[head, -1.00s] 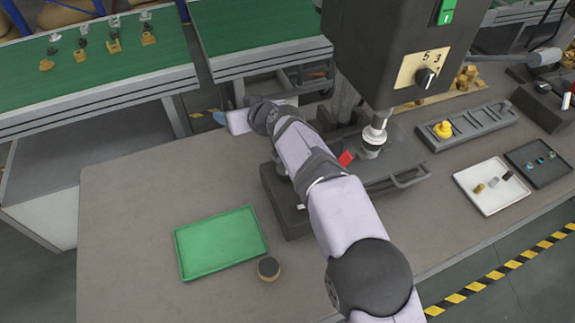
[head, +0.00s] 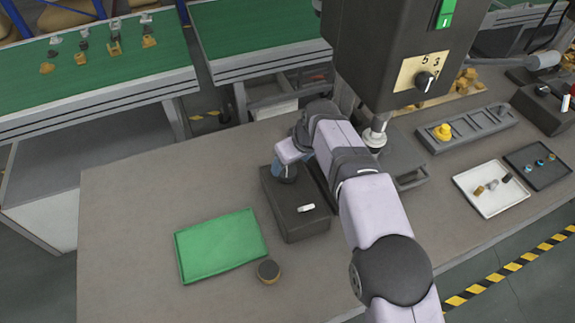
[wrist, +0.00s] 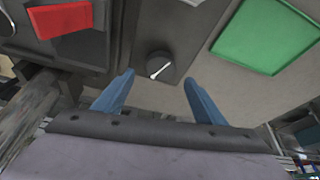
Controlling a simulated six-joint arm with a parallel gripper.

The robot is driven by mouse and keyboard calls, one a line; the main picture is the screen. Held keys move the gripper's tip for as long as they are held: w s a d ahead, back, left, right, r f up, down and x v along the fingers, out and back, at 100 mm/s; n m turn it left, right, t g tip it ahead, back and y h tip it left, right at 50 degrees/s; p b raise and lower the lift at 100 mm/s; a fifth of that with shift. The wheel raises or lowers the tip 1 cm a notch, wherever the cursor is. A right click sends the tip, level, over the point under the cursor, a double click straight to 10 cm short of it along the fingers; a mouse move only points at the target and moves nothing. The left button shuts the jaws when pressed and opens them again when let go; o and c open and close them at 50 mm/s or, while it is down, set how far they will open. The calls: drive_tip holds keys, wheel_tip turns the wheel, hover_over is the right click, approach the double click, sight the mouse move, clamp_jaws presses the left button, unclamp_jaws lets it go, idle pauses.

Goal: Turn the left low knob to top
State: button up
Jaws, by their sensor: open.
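A round black knob (wrist: 150,62) with a white pointer line sits on the dark grey control box (head: 303,228). In the wrist view the pointer slants from lower left to upper right. In the head view the knob (head: 288,176) is partly hidden under my gripper (head: 289,163). My gripper is open, with its two blue fingers pointing toward the knob; in the wrist view (wrist: 159,78) the knob shows between and ahead of the fingertips. I cannot tell whether they touch it. A small white-marked part (head: 306,208) is on the box's near end.
A green tray (head: 220,245) and a round dark-topped piece (head: 268,270) lie left of and near the box. A machine head with a dial (head: 425,80) hangs behind my arm. A red part (wrist: 60,18) is beside the box. The table's left side is clear.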

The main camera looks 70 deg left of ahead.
sight(286, 170)
drive_tip(key=shift+p+x, duration=0.95)
drive_tip(key=shift+x, duration=1.65)
drive_tip(key=c, duration=1.1)
drive_tip(key=shift+o, duration=0.3)
